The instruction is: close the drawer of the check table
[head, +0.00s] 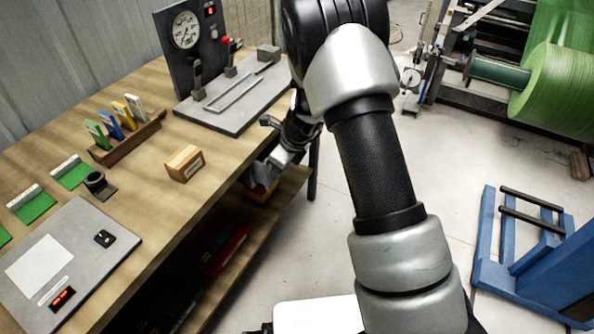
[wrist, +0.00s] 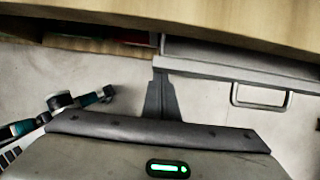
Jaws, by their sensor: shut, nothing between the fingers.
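The check table (head: 150,190) is a long wooden bench on the left in the head view; its edge (wrist: 240,18) crosses the top of the wrist view. In the wrist view the grey drawer (wrist: 200,67) juts out from under that edge at the upper right, with a dark strip behind its front, so it looks partly open. Its bar handle (wrist: 258,104) is to the right of my gripper. My gripper (wrist: 159,72) is shut and empty, its tips at the drawer's left end; I cannot tell whether they touch. In the head view my arm hides most of this spot.
A gauge stand (head: 186,45), a small cardboard box (head: 184,163), a card rack (head: 126,138) and a grey scale (head: 75,265) are on the tabletop. A lower shelf (head: 235,235) runs under it. A blue frame (head: 530,245) stands at right. The floor between is clear.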

